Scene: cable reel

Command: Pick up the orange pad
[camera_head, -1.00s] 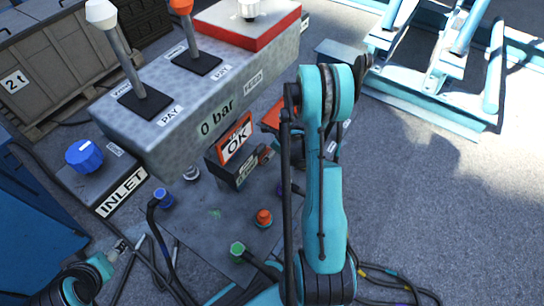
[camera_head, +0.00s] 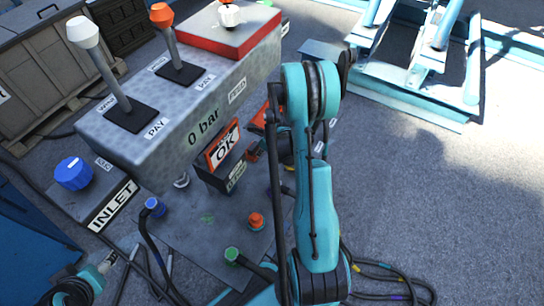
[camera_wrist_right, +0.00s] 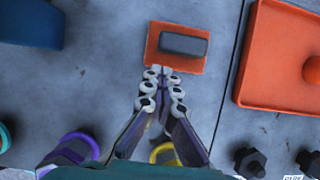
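In the right wrist view, a small orange square pad (camera_wrist_right: 155,57) with a dark grey block on top lies flat on a grey metal surface. My right gripper (camera_wrist_right: 163,71) points at it, its fingertips close together and overlapping the pad's near edge in the picture. Nothing shows between the fingers, and I cannot tell whether they touch the pad. In the head view, my right arm stands in front of its gripper and hides most of it. A teal part with a grey tip at the lower left may be my left arm; its fingers are not clear.
A larger orange tray (camera_wrist_right: 262,98) lies right of the pad, and dark bolts (camera_wrist_right: 250,162) stand below it. In the head view, the grey control box (camera_head: 165,135) with levers stands left of my right arm. A blue knob (camera_head: 73,173) and hoses are at the left.

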